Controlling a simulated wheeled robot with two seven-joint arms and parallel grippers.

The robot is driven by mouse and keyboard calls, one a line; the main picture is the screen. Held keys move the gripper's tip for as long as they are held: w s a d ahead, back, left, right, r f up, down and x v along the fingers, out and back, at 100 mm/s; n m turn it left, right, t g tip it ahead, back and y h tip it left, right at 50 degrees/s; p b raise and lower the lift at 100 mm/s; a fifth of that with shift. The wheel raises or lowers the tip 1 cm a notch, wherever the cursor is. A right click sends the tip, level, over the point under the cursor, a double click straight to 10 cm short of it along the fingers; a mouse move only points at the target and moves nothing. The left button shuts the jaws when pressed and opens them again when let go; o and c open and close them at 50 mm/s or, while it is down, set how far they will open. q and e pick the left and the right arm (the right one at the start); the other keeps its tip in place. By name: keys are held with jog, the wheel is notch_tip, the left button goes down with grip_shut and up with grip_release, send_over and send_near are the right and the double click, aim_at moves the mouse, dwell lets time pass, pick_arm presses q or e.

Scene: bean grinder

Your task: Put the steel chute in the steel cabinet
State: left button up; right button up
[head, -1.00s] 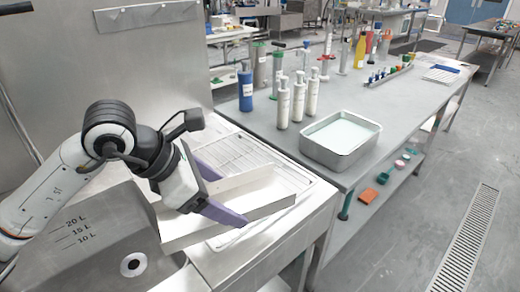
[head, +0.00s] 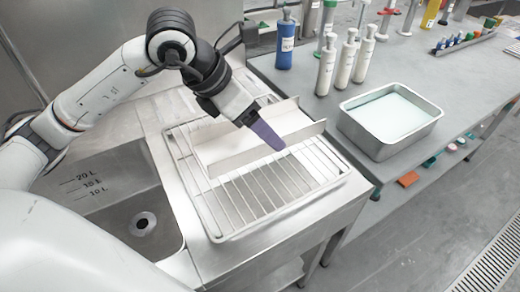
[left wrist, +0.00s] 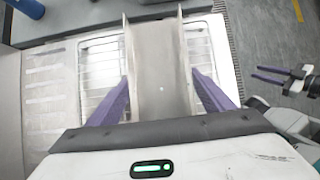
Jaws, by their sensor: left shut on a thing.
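The steel chute (head: 243,151) is a pale, straight open channel with upright side walls. It lies level over the wire rack (head: 232,234) on the steel counter; I cannot tell whether it touches the rack. My left gripper (head: 252,141) is shut on the chute, with purple fingers along its outer sides. In the left wrist view the chute (left wrist: 161,75) points away between the fingers (left wrist: 160,88). My right gripper (left wrist: 258,74) shows at the right of that view, empty, its purple fingers slightly apart. I cannot make out a steel cabinet.
A steel sink (head: 120,210) with litre marks lies left of the rack. A grey table (head: 300,98) on the right holds a metal tray (head: 390,120), white bottles (head: 341,65) and a blue bottle (head: 285,40). The floor to the right is open.

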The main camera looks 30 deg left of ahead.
aim_at(252, 141)
pick_arm(q)
notch_tip(252, 141, down, 6)
jog(key=shift+f, duration=0.2)
jog(key=o, duration=1.3)
jog(key=shift+o, duration=0.2)
